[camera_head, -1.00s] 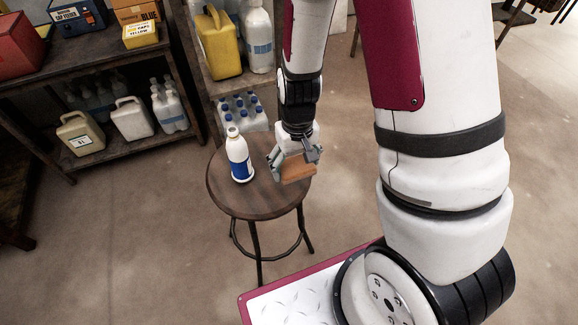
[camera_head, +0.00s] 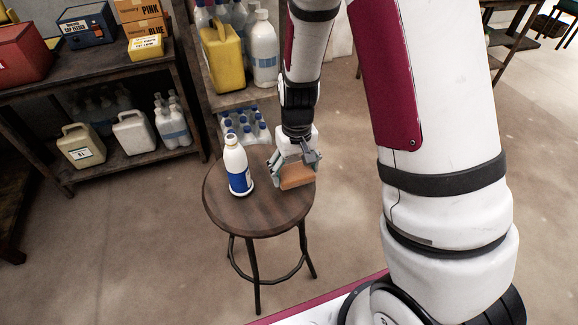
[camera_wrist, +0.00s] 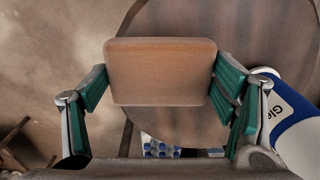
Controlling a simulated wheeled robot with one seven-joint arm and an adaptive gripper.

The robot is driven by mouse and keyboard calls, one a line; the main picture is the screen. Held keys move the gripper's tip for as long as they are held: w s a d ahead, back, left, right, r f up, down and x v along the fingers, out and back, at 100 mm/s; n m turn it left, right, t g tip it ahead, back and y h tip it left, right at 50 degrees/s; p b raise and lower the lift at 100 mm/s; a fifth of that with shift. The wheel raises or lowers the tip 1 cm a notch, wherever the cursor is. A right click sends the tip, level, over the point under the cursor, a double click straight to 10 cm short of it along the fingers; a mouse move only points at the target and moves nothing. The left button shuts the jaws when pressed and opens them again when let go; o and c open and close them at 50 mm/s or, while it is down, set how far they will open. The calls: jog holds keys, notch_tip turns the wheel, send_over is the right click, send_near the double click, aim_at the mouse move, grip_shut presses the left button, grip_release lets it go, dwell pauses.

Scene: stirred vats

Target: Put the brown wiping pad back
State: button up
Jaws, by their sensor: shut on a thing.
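The brown wiping pad (camera_head: 297,176) is held between the fingers of my gripper (camera_head: 294,173), over the right part of the round wooden stool (camera_head: 252,215). In the wrist view the pad (camera_wrist: 160,72) is a flat rounded block, with a green-lined finger pressed to each side of it. My gripper also shows in the wrist view (camera_wrist: 160,88). The stool's top (camera_wrist: 262,40) lies behind the pad there. I cannot tell whether the pad touches the stool top.
A white bottle with a blue label (camera_head: 238,168) stands on the stool left of my gripper. A shelf behind holds a yellow jug (camera_head: 222,55) and blue-capped bottles (camera_head: 246,128). A dark workbench (camera_head: 100,75) stands at left.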

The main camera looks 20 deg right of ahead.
aim_at(289, 165)
jog(key=w, duration=0.5)
jog(key=shift+w+d+f, duration=0.1)
jog(key=shift+d+f, duration=0.05)
jog(key=shift+f, duration=0.15)
jog(key=shift+f+b, duration=0.6)
jog(key=shift+f, duration=1.1)
jog(key=shift+f, duration=0.1)
jog(key=o, duration=1.1)
jog(key=shift+o, duration=0.2)
